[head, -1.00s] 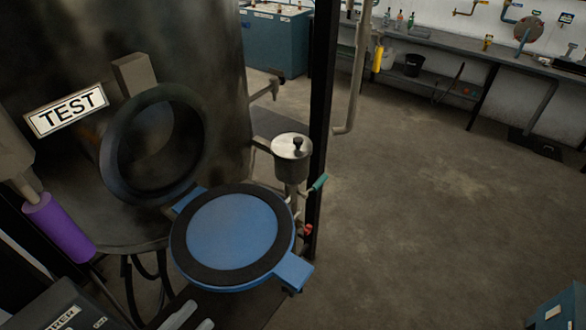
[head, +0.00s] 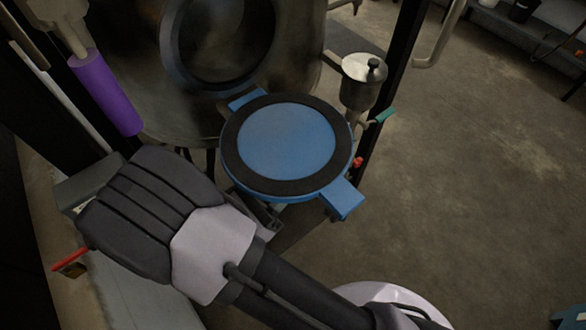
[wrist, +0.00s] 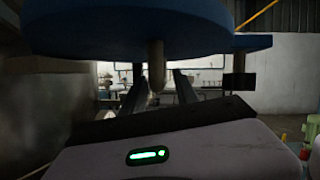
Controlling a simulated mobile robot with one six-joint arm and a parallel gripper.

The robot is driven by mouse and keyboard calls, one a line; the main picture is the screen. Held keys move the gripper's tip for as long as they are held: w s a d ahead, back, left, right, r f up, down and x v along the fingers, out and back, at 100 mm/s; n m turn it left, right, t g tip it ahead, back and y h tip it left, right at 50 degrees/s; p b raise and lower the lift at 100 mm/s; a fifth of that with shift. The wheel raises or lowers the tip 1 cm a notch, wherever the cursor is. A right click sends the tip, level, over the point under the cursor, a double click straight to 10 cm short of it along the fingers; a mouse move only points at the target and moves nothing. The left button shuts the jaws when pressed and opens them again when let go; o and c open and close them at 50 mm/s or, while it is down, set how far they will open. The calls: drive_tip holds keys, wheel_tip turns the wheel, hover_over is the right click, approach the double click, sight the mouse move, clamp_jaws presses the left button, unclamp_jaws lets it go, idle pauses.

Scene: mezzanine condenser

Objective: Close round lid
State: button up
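The round lid (head: 287,142) is blue with a black ring and stands open, lying nearly flat below the round opening (head: 222,35) of the metal vessel. A blue tab (head: 343,200) sticks out at its lower right. In the wrist view the blue underside of the lid (wrist: 130,32) fills the top, with a pale post (wrist: 156,66) hanging from it. My gripper (wrist: 158,92) is below the lid, its two dark fingers apart on either side of the post's line. Contact with the post cannot be told. The head view mostly hides the fingers.
A small metal pot (head: 362,82) with a teal-handled valve (head: 380,116) stands right of the lid, by a dark upright post (head: 393,90). A purple cylinder (head: 105,92) hangs at the left.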

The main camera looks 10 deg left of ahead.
drive_tip(key=shift+w+d+r, duration=0.15)
drive_tip(key=shift+w+d, duration=0.1)
drive_tip(key=shift+w, duration=0.1)
clamp_jaws()
idle(1.2)
